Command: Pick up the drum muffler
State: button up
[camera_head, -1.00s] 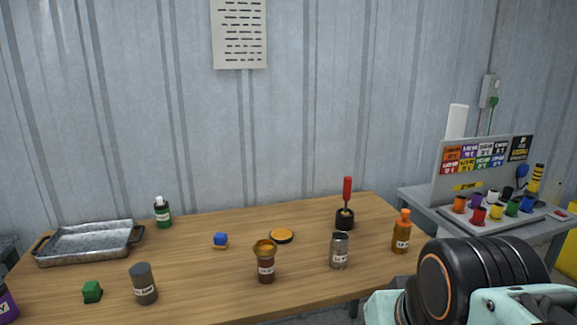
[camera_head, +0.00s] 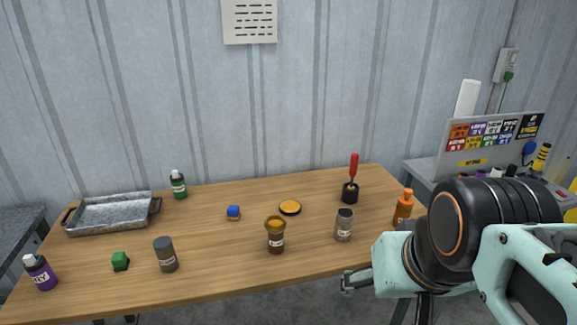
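No thing on the wooden table is plainly marked as the drum muffler; the labels are too small to read. A silvery upright cylinder with a dark top (camera_head: 344,226) stands at the front right. My gripper (camera_head: 352,283) shows only in part, as a small dark metal piece at the left of my pale green arm, near the table's front right edge. It is well to the right of the grey cylinder and below the silvery one. Its fingers are mostly hidden.
The wooden table (camera_head: 218,264) also bears a metal tray (camera_head: 108,216), a purple bottle (camera_head: 40,272), a green block (camera_head: 120,261), a brown jar (camera_head: 275,236), an orange bottle (camera_head: 403,208) and a red-handled tool (camera_head: 353,170). A grey side table stands at right.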

aim_at(163, 246)
jog(key=u, duration=1.4)
jog(key=z, duration=0.85)
jog(key=i+j+z, duration=0.1)
jog(key=j, duration=0.25)
jog(key=i+j+z, duration=0.1)
jog(key=j, duration=0.2)
jog(key=i+j+z, duration=0.1)
jog(key=j, duration=0.25)
jog(key=i+j+z, duration=0.1)
jog(key=i+j, duration=0.2)
jog(key=j, duration=0.2)
jog(key=z, duration=0.05)
